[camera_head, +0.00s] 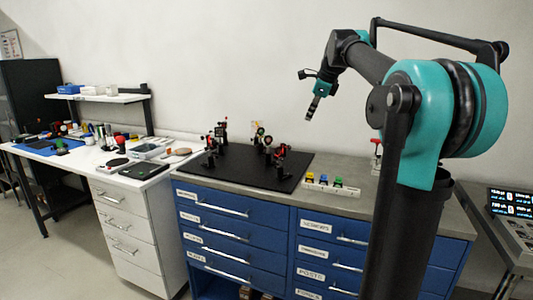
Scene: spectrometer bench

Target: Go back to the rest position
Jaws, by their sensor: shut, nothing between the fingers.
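My gripper (313,107) hangs from the end of my raised arm, pointing down and slightly left. Its dark fingers look shut and empty. It is in the air in front of the pale wall, above the right part of the black optical breadboard (240,178), apart from everything below it. Several small optical mounts (264,140) stand on the breadboard.
Below is a blue drawer cabinet (240,232) with a grey top. Small coloured blocks (323,180) sit at the breadboard's right. A cluttered white bench (92,161) with a shelf (97,98) stands left. Instruments with a lit display (511,203) are at far right.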

